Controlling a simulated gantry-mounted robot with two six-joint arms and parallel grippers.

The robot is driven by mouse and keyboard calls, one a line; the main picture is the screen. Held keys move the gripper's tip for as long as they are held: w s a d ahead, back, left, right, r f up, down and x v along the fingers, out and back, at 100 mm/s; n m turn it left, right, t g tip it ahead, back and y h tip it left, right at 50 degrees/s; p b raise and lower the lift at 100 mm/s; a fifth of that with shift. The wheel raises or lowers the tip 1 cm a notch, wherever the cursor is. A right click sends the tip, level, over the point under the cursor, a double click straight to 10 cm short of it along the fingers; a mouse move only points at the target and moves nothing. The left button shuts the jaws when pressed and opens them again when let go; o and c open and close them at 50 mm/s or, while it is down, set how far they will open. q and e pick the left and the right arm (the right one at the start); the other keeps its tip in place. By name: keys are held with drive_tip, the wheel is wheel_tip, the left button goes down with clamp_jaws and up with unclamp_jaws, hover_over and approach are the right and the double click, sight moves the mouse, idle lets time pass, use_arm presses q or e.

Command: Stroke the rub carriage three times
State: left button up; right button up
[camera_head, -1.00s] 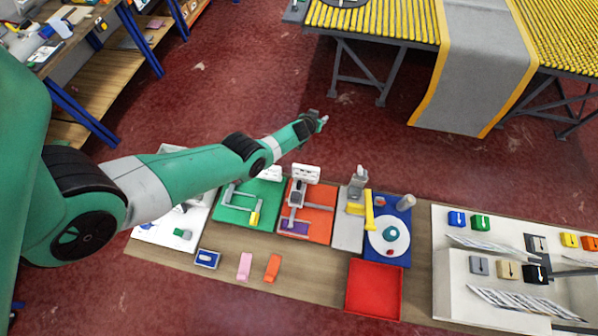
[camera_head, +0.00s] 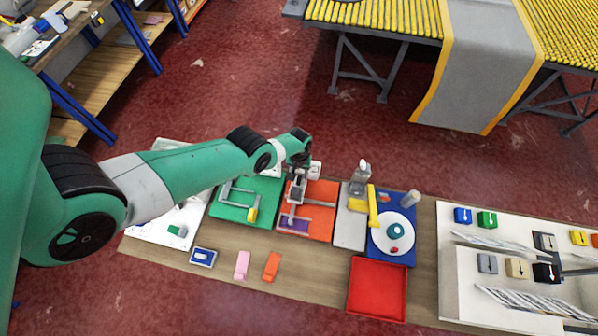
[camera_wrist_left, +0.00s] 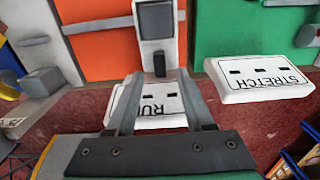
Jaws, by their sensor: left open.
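The rub carriage (camera_head: 297,191) is a grey-white block with a dark top on the orange board (camera_head: 322,190), and a purple pad (camera_head: 294,224) lies at that board's near end. In the left wrist view, the carriage (camera_wrist_left: 157,22) stands just ahead of my fingers, with a small dark upright part at its near end. My left gripper (camera_head: 302,167) is over the far edge of the orange board. Its open fingers (camera_wrist_left: 162,98) spread over the white RUB label block (camera_wrist_left: 150,104) with nothing between them. Contact with the carriage cannot be told. My right gripper is out of view.
A green board (camera_head: 232,214) with a metal frame lies left, beside a STRETCH label (camera_wrist_left: 262,78). A grey board (camera_head: 350,229) and blue board (camera_head: 402,250) lie right. A red tray (camera_head: 377,288), pink block (camera_head: 242,265) and orange block (camera_head: 272,266) are nearer.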

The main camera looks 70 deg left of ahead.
sight(299, 179)
use_arm(q)
wheel_tip(299, 179, down, 4)
drive_tip(key=shift+r+b, duration=0.1)
drive_tip(key=shift+b, duration=1.1)
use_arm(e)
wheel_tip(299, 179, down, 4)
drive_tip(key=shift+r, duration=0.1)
use_arm(q)
clamp_jaws()
